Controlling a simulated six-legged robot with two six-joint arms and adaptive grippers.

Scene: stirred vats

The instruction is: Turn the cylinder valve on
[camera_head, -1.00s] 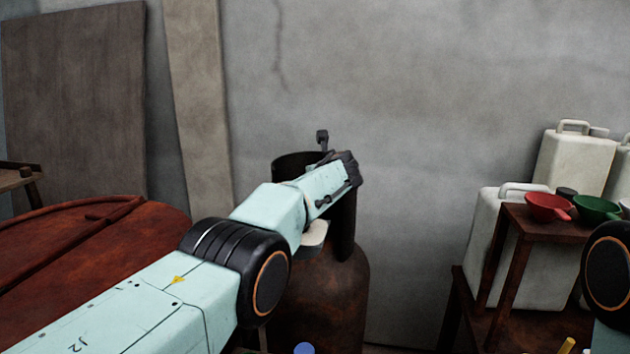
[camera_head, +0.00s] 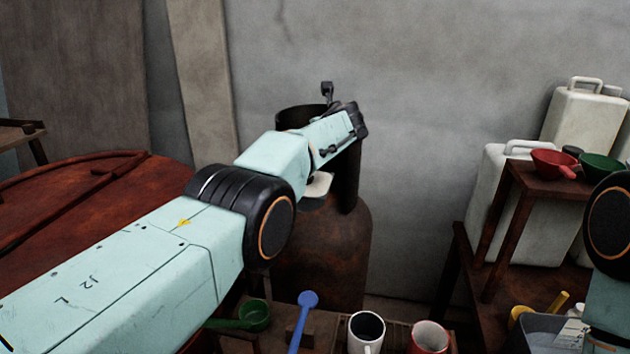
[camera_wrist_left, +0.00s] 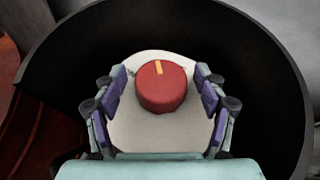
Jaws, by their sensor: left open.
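The rusty brown gas cylinder (camera_head: 325,255) stands against the wall in the head view, with a dark open collar (camera_head: 347,180) around its top. My left gripper (camera_wrist_left: 160,77) is at the collar's mouth, and its arm hides part of the collar in the head view. In the left wrist view the valve's round red knob (camera_wrist_left: 161,90) with a yellow mark sits inside the collar (camera_wrist_left: 270,60). The two fingers are apart, one on each side of the knob, with a visible gap on both sides. The yellow mark points up in that view. My right gripper is out of view.
A rusty vat lid (camera_head: 110,185) lies left of the cylinder. White jerrycans (camera_head: 500,190) and a small stand (camera_head: 540,185) with red and green funnels are at the right. A white mug (camera_head: 366,335), a red mug (camera_head: 429,340) and scoops stand at the front.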

